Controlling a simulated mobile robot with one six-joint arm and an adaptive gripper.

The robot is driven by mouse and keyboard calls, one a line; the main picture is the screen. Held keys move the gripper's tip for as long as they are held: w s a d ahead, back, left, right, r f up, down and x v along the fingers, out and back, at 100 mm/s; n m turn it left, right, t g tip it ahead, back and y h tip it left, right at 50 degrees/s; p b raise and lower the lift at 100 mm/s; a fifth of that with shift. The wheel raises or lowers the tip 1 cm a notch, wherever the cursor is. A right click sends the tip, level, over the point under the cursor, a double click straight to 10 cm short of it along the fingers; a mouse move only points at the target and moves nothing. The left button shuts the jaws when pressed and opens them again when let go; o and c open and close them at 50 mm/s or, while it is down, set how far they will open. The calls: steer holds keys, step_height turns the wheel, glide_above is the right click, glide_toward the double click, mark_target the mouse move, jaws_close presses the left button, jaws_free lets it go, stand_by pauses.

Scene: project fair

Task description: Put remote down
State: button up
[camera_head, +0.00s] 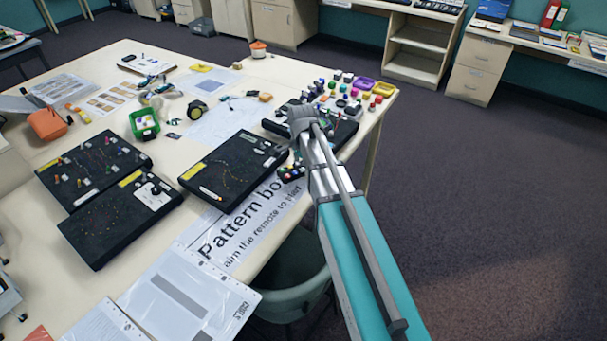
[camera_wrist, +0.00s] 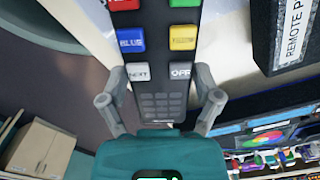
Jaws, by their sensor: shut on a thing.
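The remote (camera_wrist: 160,75) is a dark grey handset with coloured buttons, a small keypad and an OFF button. In the wrist view it lies between the two fingers of my gripper (camera_wrist: 161,84), which is shut on it. Its far end runs out of the top of that view. In the head view my arm hides the gripper. A dark piece with coloured buttons (camera_head: 291,173) shows beside the arm over the table's front edge; it looks like the remote's end.
The pale table (camera_head: 120,268) holds several black pattern boards (camera_head: 233,172), a printed "Pattern board" sheet (camera_head: 245,225), a green box (camera_head: 144,124) and small coloured parts. A dark green chair (camera_head: 290,280) stands at the table's front edge. The carpet at right is clear.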

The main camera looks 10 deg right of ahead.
mark_target(302, 166)
steer(key=shift+f+b, duration=1.2)
steer(key=shift+f, duration=0.3)
steer(key=shift+f, duration=0.2)
steer(key=o, duration=1)
steer(key=shift+r, duration=0.1)
steer(key=shift+r, duration=0.15)
step_height(302, 166, up, 12)
steer(key=p, duration=1.2)
steer(key=shift+s, duration=0.1)
